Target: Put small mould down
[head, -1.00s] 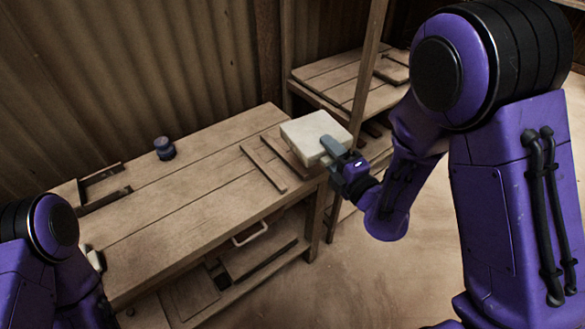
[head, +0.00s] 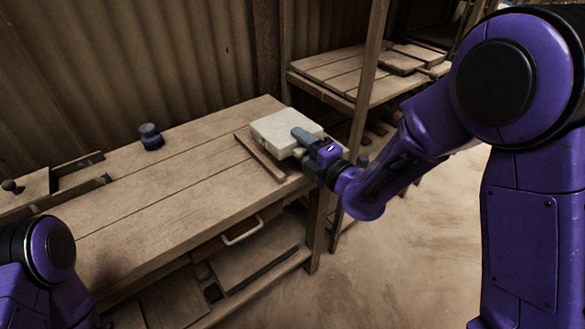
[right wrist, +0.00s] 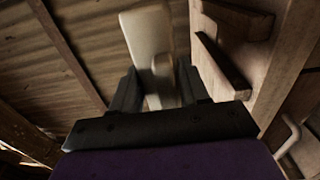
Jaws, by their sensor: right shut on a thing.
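The small mould (head: 286,130) is a pale, square, flat block at the right end of the wooden workbench (head: 170,190). My right gripper (head: 305,141) is shut on its near right side. In the right wrist view the mould (right wrist: 148,38) stands out between the two dark fingers (right wrist: 157,92). The mould is over or just above the bench top, beside a wooden strip (head: 262,158); I cannot tell whether it touches the wood. It hides part of the bench end. My left arm shows at the lower left, but its gripper is out of view.
A small dark round pot (head: 150,137) stands at the bench's back edge. A wooden frame with a dark knob (head: 10,186) lies at the left end. A shelf rack (head: 335,72) stands behind on the right. The bench middle is clear.

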